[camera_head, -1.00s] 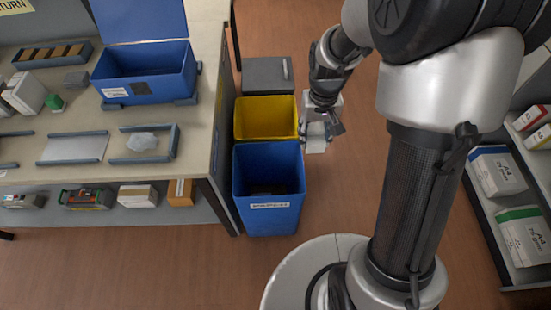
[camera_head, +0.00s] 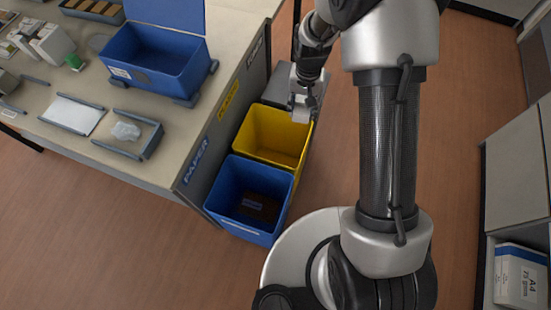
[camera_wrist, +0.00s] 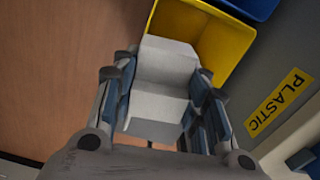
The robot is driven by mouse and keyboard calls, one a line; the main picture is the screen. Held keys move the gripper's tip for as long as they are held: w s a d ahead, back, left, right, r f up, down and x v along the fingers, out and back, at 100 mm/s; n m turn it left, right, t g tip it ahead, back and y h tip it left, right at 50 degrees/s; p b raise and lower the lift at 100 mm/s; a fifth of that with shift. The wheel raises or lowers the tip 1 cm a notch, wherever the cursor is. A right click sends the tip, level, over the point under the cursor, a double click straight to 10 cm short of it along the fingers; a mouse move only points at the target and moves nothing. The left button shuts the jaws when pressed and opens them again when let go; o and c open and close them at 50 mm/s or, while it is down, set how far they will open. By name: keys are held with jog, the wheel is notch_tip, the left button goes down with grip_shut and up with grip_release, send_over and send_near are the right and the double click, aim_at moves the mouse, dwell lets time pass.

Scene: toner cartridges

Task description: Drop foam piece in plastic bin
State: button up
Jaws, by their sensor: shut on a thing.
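The white foam piece (camera_wrist: 165,62) is a stepped block held between the two fingers of my gripper (camera_wrist: 163,85) in the wrist view. In the head view my gripper (camera_head: 303,98) and the foam piece (camera_head: 301,115) are at the far right corner of the yellow bin (camera_head: 268,140). The foam overlaps the bin's rim in the picture; its height above the rim is hard to tell. In the wrist view the yellow bin (camera_wrist: 222,45) lies just beyond the foam, beside a yellow PLASTIC label (camera_wrist: 278,101) on the bench side.
A blue bin (camera_head: 222,188) with a dark item inside stands in front of the yellow one, near the PAPER label (camera_head: 196,160). A grey bin (camera_head: 325,83) is behind. The bench (camera_head: 168,170) with a blue box (camera_head: 150,70) is left.

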jog(key=w+a+f+m, duration=0.2)
jog(key=a+f, duration=0.1)
jog(key=f, duration=0.6)
jog(key=w+a+f+m, duration=0.2)
jog(key=a+f, duration=0.2)
jog(key=f, duration=0.5)
jog(key=shift+w+f+m+p, duration=0.15)
jog(key=shift+m+p, duration=0.15)
jog(key=shift+p, duration=0.1)
jog(key=shift+a, duration=0.1)
jog(key=o, duration=0.7)
jog(key=shift+o, duration=0.2)
notch_tip(320, 180, up, 12)
